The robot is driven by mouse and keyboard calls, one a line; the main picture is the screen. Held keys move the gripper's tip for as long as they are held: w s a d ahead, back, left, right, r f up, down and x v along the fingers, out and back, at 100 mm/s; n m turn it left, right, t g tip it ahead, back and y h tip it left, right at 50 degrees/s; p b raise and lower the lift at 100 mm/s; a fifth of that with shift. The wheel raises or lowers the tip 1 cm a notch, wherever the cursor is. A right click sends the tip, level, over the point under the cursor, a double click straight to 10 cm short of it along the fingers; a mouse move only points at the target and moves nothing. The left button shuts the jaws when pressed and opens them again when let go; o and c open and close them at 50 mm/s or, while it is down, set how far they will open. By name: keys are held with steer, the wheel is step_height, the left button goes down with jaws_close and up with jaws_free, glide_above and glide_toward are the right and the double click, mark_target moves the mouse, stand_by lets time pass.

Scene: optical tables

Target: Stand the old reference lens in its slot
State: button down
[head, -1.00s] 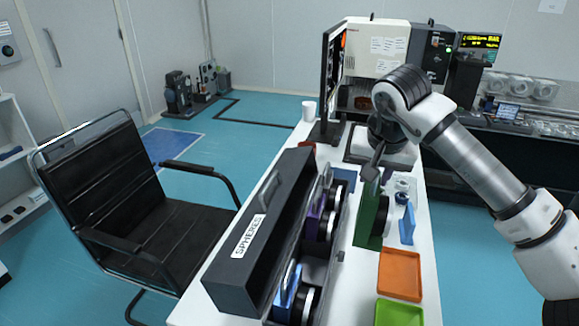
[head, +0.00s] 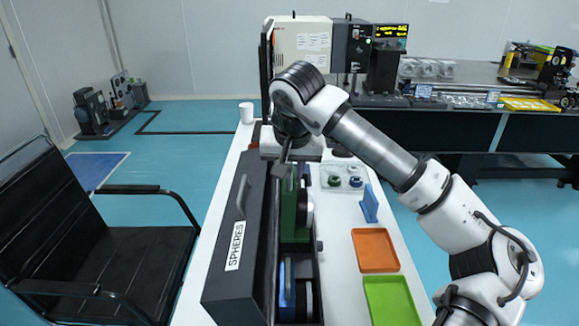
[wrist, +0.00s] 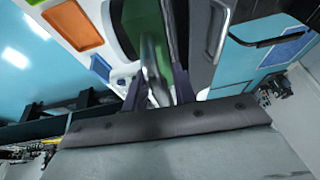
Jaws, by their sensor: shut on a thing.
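My gripper (head: 290,168) is shut on a green plate (head: 289,210) that carries a dark round lens mount (head: 303,208); I take this to be the reference lens. It hangs upright over the long dark box (head: 228,278) labelled SPHERES. I cannot tell how far its lower edge reaches into the box. In the wrist view the green plate (wrist: 142,25) lies beyond the fingers (wrist: 160,90), with a grey rounded part between them. A blue-plated lens (head: 287,290) stands in the near part of the box. My gripper and the green plate hide the far slots.
On the white table, right of the box, are an orange tray (head: 375,250), a green tray (head: 391,300), a blue upright piece (head: 369,204) and a clear tray of small round parts (head: 342,177). A white cup (head: 246,112) and a monitor stand behind. A black chair (head: 100,235) is at left.

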steer(key=shift+a+f+b, duration=0.15)
steer(key=shift+f+b, duration=0.15)
steer(key=shift+f, duration=0.35)
steer(key=shift+f+b, duration=2.35)
steer(key=shift+f, duration=2.6)
steer(key=shift+f+b, duration=1.85)
steer(key=shift+b, duration=0.2)
steer(key=shift+f+b, duration=0.45)
steer(key=shift+b, duration=0.05)
steer(key=c, duration=1.1)
jaws_free()
steer(key=shift+o, duration=0.7)
steer(key=o, duration=0.7)
steer(key=shift+r, duration=0.1)
